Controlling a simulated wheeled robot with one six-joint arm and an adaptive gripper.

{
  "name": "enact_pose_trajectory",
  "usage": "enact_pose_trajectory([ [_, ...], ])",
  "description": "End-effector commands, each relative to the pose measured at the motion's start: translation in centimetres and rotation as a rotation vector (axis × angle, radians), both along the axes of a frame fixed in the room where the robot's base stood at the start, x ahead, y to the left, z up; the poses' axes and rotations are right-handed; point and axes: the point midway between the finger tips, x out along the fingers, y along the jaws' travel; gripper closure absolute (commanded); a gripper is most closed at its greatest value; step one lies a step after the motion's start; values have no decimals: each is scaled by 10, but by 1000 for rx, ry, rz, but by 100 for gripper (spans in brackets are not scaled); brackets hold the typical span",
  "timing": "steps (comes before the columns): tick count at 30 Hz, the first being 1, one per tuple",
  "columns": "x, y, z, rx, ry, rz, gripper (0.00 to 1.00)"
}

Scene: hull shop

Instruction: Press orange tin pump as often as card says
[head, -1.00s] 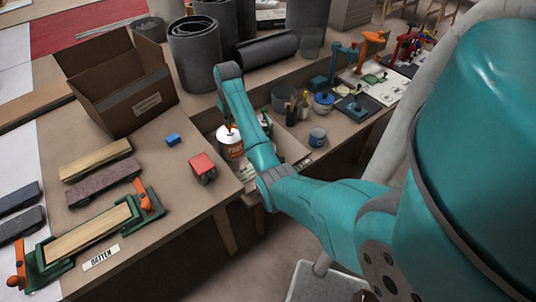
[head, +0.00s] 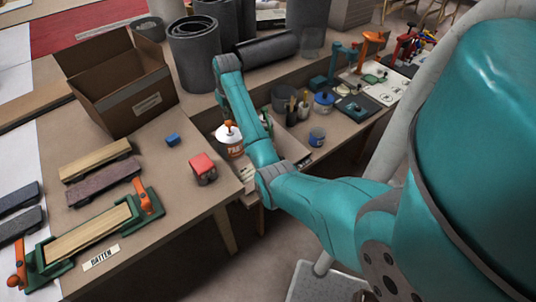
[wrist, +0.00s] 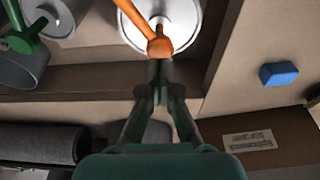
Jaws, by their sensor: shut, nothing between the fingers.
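The white tin (head: 229,148) with an orange pump (head: 228,129) on top stands in the recess of the bench, just left of my arm. In the wrist view the tin's white lid (wrist: 190,18) is at the top, and the orange pump head (wrist: 160,47) points toward my gripper (wrist: 160,68). My gripper is shut and empty, its tips right at the pump head; I cannot tell whether they touch. My arm hides the gripper in the head view. A pale card-like sheet (head: 248,174) lies by the tin, partly hidden, its writing unreadable.
A second tin with a green pump (wrist: 24,38) stands beside it. Dark rolls (head: 265,47) stand and lie behind. Cups and brushes are right of my arm.

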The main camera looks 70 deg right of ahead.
Motion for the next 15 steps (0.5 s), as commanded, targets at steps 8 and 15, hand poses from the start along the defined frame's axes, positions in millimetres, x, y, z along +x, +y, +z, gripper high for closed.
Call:
enact_pose_trajectory([
  [8, 0, 0, 7, -1, -1, 0, 100],
  [15, 0, 0, 27, -1, -1, 0, 100],
])
